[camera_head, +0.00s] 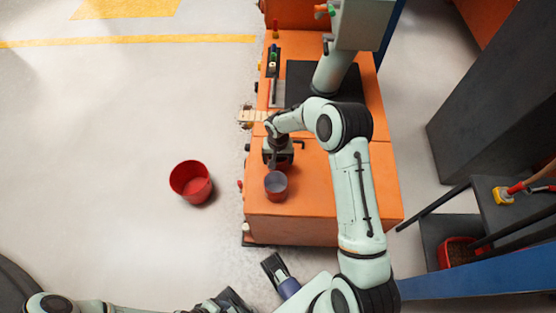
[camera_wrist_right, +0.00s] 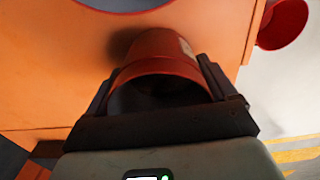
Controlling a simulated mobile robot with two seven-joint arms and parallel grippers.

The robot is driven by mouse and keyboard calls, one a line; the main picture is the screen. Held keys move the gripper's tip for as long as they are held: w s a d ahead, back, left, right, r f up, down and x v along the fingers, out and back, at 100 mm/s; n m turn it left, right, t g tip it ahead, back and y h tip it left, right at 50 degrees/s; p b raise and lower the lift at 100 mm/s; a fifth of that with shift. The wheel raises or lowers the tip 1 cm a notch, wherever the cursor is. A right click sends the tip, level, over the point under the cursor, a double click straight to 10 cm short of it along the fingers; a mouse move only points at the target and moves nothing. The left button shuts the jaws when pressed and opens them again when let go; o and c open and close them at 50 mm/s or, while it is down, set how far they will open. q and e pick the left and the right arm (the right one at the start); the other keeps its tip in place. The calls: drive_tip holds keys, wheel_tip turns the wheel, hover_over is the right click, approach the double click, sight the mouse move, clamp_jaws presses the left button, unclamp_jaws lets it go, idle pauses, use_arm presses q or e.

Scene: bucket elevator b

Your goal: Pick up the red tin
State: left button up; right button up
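A red tin (camera_wrist_right: 160,62) with a dark mouth and a pale label stands between the fingers of my right gripper (camera_wrist_right: 158,88) in the wrist view. The fingers lie close along both sides; I cannot tell whether they press on it. In the head view my right gripper (camera_head: 278,158) is over the orange machine top and hides this tin. A second reddish tin (camera_head: 276,192) with a grey inside stands just below the gripper there. A dark part at the bottom appears to be my left gripper (camera_head: 273,264), away from the tins; its fingers are unclear.
The orange machine top (camera_head: 320,215) bears the tins. A red bucket (camera_head: 191,189) stands on the floor to its left, and also shows in the wrist view (camera_wrist_right: 284,22). A grey column (camera_head: 336,70) rises behind. A dark shelf (camera_head: 500,200) stands right. Left floor is mostly clear.

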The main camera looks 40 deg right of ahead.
wheel_tip(320, 180, up, 20)
drive_tip(key=p, duration=0.2)
idle(0.5)
idle(0.9)
